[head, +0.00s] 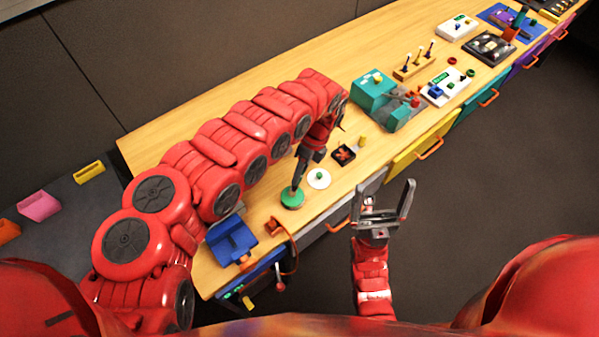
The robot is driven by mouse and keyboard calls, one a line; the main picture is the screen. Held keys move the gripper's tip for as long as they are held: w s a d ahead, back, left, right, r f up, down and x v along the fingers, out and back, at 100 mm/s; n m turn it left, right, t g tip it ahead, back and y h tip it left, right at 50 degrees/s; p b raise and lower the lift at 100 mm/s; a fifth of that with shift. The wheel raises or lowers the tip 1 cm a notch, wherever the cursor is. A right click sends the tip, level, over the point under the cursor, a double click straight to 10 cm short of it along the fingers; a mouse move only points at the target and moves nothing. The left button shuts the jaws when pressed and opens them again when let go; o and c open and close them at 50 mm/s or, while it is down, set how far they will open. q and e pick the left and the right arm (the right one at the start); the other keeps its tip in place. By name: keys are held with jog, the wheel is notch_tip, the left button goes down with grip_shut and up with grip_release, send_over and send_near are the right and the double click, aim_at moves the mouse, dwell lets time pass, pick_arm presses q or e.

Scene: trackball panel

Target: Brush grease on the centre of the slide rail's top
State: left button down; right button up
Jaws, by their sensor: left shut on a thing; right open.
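My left gripper (297,182) points down over the near part of the wooden bench. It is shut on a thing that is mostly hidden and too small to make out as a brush. A green round thing (292,200) lies right under its tip; I cannot tell whether they touch. My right gripper (385,200) is open and empty, held over the floor in front of the bench. I cannot pick out the slide rail for sure.
A white disc (319,179) with a green centre and a dark tray (343,155) lie right of my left gripper. A blue fixture (231,240) stands at the bench's near left end. A teal machine (372,94) stands farther along.

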pick_arm(q)
jog(key=shift+f+b, duration=0.55)
jog(key=shift+b, duration=0.1)
dwell(1.7)
jog(key=shift+r, duration=0.1)
jog(key=shift+r+p, duration=0.8)
jog(key=shift+r, duration=0.15)
jog(key=shift+r+p, duration=1.55)
jog(key=shift+r, duration=1)
jog(key=shift+f, duration=0.1)
